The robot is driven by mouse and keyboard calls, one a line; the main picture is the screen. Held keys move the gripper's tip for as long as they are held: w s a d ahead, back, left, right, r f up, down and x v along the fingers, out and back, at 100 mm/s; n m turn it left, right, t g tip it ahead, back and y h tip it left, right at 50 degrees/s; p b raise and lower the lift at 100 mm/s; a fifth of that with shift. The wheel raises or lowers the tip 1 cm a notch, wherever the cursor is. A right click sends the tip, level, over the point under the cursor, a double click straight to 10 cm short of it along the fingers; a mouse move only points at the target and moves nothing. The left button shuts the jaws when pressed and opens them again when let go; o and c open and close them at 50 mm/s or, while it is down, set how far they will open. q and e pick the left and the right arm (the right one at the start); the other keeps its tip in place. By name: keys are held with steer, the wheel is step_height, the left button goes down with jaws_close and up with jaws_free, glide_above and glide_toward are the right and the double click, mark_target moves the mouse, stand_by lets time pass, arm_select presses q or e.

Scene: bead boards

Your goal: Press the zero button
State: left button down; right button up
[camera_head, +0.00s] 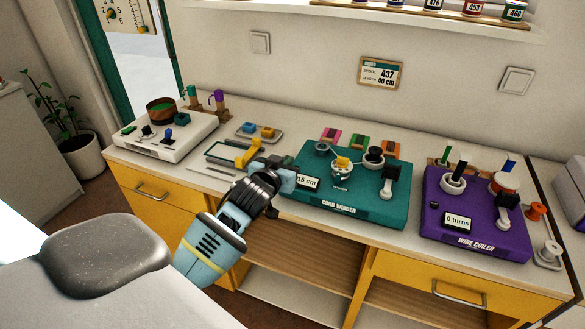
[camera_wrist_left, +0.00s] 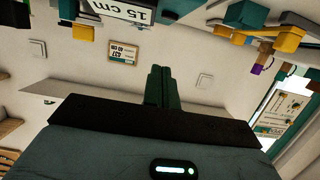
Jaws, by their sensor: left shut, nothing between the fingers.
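The teal cord winder (camera_head: 376,208) sits on the bench and has a "15 cm" display (camera_head: 308,182) at its left front. The purple wire coiler (camera_head: 490,240) stands to its right, with a "0 turns" display (camera_head: 457,222) and a small dark knob or button (camera_head: 433,205). I cannot make out a button labelled zero. My left gripper (camera_head: 286,173) is at the cord winder's left edge, beside the "15 cm" display, and covers that corner. In the left wrist view its fingers (camera_wrist_left: 158,86) are together and empty; the display (camera_wrist_left: 125,10) appears upside down. I cannot tell whether they touch anything.
A white machine (camera_head: 165,140) stands at the left of the bench. A small tray (camera_head: 260,140) with blue and yellow pieces lies between the machines. A sign (camera_head: 381,73) hangs on the wall.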

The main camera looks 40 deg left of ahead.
arm_select(q)
steer(key=x, duration=0.4)
step_height(320, 180, down, 2)
steer(key=shift+w+f, duration=0.15)
steer(key=shift+f, duration=0.05)
steer(key=shift+f+b, duration=0.35)
steer(key=shift+f, duration=0.45)
arm_select(e)
steer(key=shift+s+f, duration=0.1)
steer(key=shift+f, duration=0.25)
